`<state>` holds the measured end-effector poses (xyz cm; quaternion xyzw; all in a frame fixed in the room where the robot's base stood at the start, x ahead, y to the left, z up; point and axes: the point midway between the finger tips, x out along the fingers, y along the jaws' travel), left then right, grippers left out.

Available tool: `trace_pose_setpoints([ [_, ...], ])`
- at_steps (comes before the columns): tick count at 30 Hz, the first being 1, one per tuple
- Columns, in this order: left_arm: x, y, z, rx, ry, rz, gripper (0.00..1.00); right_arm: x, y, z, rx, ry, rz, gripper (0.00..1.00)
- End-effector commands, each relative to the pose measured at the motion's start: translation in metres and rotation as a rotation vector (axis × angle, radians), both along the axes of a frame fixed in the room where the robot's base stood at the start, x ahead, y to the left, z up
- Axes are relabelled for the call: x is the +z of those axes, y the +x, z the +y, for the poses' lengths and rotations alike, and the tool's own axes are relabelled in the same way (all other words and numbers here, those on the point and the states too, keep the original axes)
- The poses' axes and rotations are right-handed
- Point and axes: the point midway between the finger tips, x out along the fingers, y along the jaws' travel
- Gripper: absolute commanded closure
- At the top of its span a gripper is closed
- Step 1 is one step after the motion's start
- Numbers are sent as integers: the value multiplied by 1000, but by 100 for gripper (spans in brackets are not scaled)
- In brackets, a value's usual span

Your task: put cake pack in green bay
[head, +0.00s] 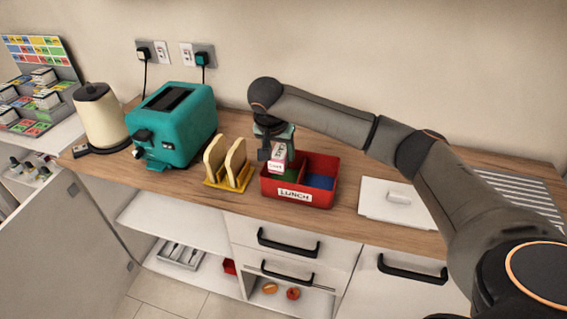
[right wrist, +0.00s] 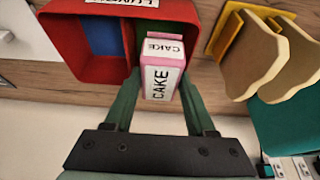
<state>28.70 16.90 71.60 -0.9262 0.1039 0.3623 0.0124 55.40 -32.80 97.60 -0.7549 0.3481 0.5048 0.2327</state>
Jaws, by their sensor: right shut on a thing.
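The cake pack (head: 277,165) is a small white and pink box marked CAKE. My right gripper (head: 279,148) is shut on it and holds it at the left part of the red lunch box (head: 292,197). In the right wrist view the cake pack (right wrist: 161,83) sits between both fingers of the gripper (right wrist: 159,88). The green bay (head: 288,175) is the left compartment, and the pack partly hides it. In the right wrist view a strip of the green bay (right wrist: 143,38) shows beside the pack. I cannot tell whether the pack's lower end is inside it. My left gripper is out of view.
The blue bay (head: 320,181) beside the green one looks empty. A yellow rack with toast slices (head: 235,160) stands close left of the lunch box, then a teal toaster (head: 178,125) and a kettle (head: 101,118). A white lidded board (head: 385,205) lies to the right.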

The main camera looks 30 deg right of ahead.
Motion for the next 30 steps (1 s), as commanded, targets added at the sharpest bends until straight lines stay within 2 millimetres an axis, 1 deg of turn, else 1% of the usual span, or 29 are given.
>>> trace_pose_setpoints([
  [1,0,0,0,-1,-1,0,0,-5,1,-4,-2,-1,1,100],
  [5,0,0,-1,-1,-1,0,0,-12,4,-9,-2,0,0,100],
  [8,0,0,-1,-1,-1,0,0,-22,6,-18,-2,-2,3,100],
  [10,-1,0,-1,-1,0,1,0,-35,6,-16,0,-1,4,100],
  [13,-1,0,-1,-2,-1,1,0,-46,6,-15,0,0,1,100],
  [16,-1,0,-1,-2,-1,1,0,-50,6,-15,0,0,0,100],
  [23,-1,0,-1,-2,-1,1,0,-50,6,-15,0,1,-1,100],
  [30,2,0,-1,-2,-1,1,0,-57,6,-15,0,0,0,100],
])
